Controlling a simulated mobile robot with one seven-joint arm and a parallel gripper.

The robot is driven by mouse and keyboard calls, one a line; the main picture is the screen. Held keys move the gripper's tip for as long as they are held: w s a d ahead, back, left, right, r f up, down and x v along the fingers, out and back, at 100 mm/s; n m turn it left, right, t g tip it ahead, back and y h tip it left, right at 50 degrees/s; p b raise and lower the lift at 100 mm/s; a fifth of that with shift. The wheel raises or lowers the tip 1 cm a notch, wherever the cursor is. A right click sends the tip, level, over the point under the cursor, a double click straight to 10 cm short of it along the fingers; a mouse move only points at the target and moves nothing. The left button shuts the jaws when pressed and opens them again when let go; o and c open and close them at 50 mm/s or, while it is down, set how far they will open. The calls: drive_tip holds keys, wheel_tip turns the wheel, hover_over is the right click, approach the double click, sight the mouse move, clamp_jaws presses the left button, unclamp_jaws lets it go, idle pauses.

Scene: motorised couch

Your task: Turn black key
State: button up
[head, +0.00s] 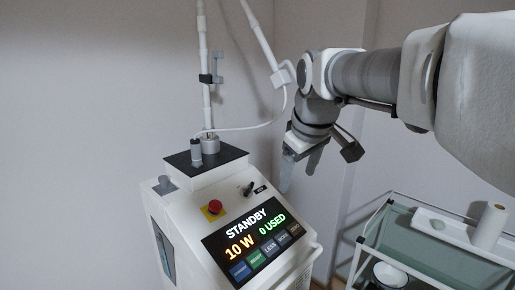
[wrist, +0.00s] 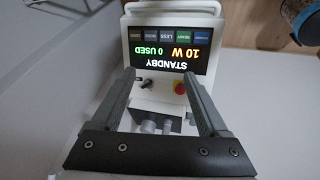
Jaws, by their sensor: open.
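The black key (head: 249,190) sits on the sloped white top of the machine, between the red button and a small black label. In the wrist view the black key (wrist: 146,84) shows between my fingers, nearer the left one. My gripper (head: 298,167) is open and empty, above and to the right of the key in the head view. Its two fingers (wrist: 158,76) are spread apart in the wrist view, pointing toward the panel. No contact with the key is visible.
A red button (head: 214,207) is left of the key. The lit screen (head: 256,238) reads STANDBY, 10 W, 0 USED. A black-topped block (head: 232,154) with white poles rises behind the key. A trolley (head: 420,248) with a white roll (head: 490,226) stands at right.

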drive_tip(key=w+a+n+y+p, duration=0.1)
drive_tip(key=w+a+n, duration=0.1)
drive_tip(key=w, duration=0.6)
drive_tip(key=w+a+n+y+p, duration=0.1)
drive_tip(key=w+a+n, duration=0.15)
drive_tip(key=w, duration=0.55)
drive_tip(key=n+g+y+p, duration=0.1)
drive_tip(key=n+p, duration=0.1)
drive_tip(key=n, duration=0.2)
approach(252, 184)
drive_tip(key=p+x, duration=0.2)
drive_tip(key=x, duration=0.8)
drive_tip(key=shift+w+a+f, duration=0.1)
drive_tip(key=shift+a+f, duration=0.1)
drive_tip(key=shift+f, duration=0.1)
clamp_jaws()
drive_tip(key=c, duration=0.8)
unclamp_jaws()
clamp_jaws()
